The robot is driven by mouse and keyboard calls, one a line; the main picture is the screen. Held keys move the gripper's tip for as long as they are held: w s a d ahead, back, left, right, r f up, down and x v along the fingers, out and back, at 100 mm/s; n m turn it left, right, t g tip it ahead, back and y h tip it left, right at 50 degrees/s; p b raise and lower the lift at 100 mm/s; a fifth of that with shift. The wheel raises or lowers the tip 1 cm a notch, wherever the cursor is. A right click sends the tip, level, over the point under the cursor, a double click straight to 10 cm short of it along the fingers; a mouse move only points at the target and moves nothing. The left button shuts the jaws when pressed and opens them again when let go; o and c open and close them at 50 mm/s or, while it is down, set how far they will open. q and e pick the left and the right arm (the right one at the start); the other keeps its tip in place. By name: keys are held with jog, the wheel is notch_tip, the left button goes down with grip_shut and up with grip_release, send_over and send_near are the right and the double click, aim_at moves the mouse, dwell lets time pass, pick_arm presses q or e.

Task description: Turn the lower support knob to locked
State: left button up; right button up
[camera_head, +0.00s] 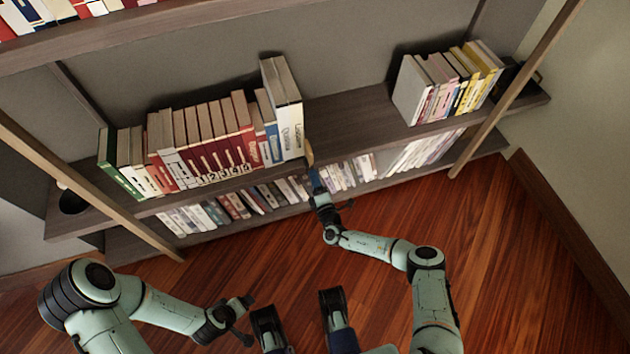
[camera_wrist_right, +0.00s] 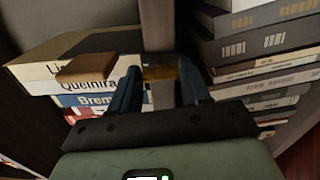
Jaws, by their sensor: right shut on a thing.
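My right gripper (camera_head: 314,178) is at the front edge of the middle shelf, just right of the tall white books. In the right wrist view its two dark blue fingers (camera_wrist_right: 158,88) are shut on a small brass-yellow piece (camera_wrist_right: 160,73) by a grey-brown upright board; I take this for the support knob. A tan wooden block (camera_wrist_right: 87,69) sticks out left of the fingers. It looks like the tan piece (camera_head: 309,153) above the gripper in the head view. Which way the knob is turned cannot be told. My left gripper (camera_head: 244,318) hangs low over the floor, away from the shelves.
A row of books (camera_head: 205,140) stands left of my right gripper, and another group (camera_head: 450,85) stands at the right of the shelf. Below is a shelf (camera_head: 222,238) with more books. Slanted wooden posts (camera_head: 515,85) flank the shelves. The red-brown floor (camera_head: 510,270) is clear.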

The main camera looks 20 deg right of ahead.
pick_arm(q)
jog(key=shift+w+a+f, duration=0.1)
jog(key=shift+w+f, duration=0.05)
jog(key=shift+w, duration=0.1)
pick_arm(e)
jog(key=shift+s+a+f+m, duration=0.1)
jog(key=shift+f+m, duration=0.05)
jog(key=shift+m, duration=0.45)
jog(key=o, duration=1)
jog(key=shift+o, duration=0.3)
pick_arm(q)
jog(key=s+d+r+g+h+p, duration=0.1)
jog(key=s+d+r+p, duration=0.2)
jog(key=s, duration=0.3)
jog(key=shift+r+g+p, duration=0.4)
jog(key=shift+r, duration=0.35)
pick_arm(e)
jog(key=s, duration=1.3)
jog(key=shift+s+d, duration=0.2)
jog(key=shift+d, duration=0.05)
pick_arm(q)
jog(key=shift+s, duration=0.1)
